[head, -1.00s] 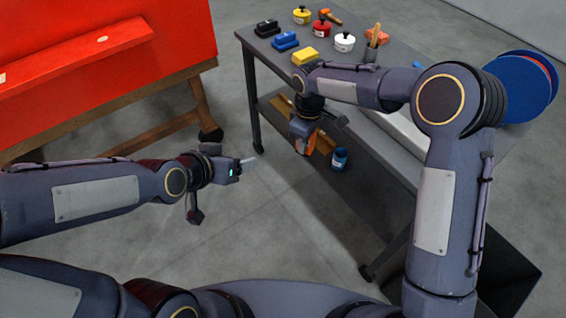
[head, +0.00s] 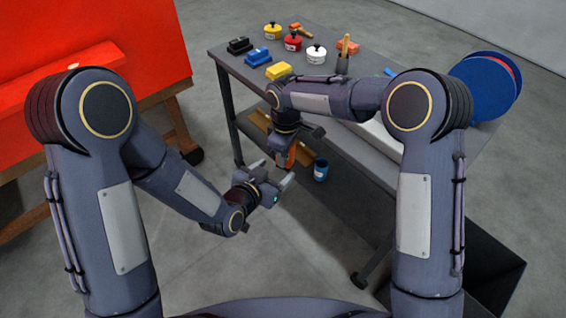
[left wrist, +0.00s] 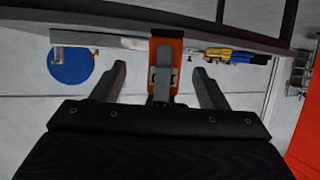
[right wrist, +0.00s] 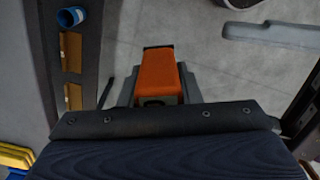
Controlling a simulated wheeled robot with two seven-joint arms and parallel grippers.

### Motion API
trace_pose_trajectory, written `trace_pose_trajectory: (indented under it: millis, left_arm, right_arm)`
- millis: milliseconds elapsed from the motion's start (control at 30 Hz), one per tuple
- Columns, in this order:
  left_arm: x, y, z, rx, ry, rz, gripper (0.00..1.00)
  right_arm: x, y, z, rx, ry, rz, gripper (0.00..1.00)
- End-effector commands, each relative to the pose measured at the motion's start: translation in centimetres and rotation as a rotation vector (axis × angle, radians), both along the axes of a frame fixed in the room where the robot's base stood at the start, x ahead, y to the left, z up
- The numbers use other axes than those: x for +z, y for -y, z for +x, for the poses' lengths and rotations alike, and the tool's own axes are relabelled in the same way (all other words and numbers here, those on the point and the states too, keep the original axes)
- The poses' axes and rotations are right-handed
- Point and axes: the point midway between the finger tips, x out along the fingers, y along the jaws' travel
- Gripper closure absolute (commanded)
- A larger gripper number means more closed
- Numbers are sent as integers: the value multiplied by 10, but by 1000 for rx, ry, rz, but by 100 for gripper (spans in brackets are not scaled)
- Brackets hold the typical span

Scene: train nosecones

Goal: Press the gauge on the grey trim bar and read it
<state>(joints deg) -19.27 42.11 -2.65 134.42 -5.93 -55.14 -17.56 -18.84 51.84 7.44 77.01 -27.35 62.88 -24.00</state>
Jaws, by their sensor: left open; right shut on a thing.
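My right gripper (head: 287,158) is shut on an orange block-shaped tool, probably the gauge (right wrist: 160,78). It holds it in front of the workbench, and the tool's dial or face cannot be made out. My left gripper (head: 273,173) is open and empty, close to the orange tool. In the left wrist view the orange tool (left wrist: 165,46) shows ahead, between the open fingers in the picture; I see no contact. A light grey long piece (head: 378,138) lies on the bench, partly hidden by my right arm; I cannot tell whether it is the trim bar.
A red panel (head: 130,35) on a wooden stand is at left.

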Motion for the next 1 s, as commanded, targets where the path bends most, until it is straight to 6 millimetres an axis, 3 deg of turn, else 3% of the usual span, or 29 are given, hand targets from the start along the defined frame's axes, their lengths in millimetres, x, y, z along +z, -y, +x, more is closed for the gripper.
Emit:
trace_pose_trajectory:
  millis: [200,400,800,1000]
  left_arm:
    - [-17,21,33,-2,-1,1,33]
    - [-26,32,52,-1,-1,1,33]
    - [-28,36,59,0,-1,1,33]
    - [-28,36,58,-1,0,0,56]
  right_arm:
    - [0,0,0,0,0,1,96]
    - [0,0,0,0,0,1,96]
    - [0,0,0,0,0,1,96]
    - [0,0,0,0,1,0,96]
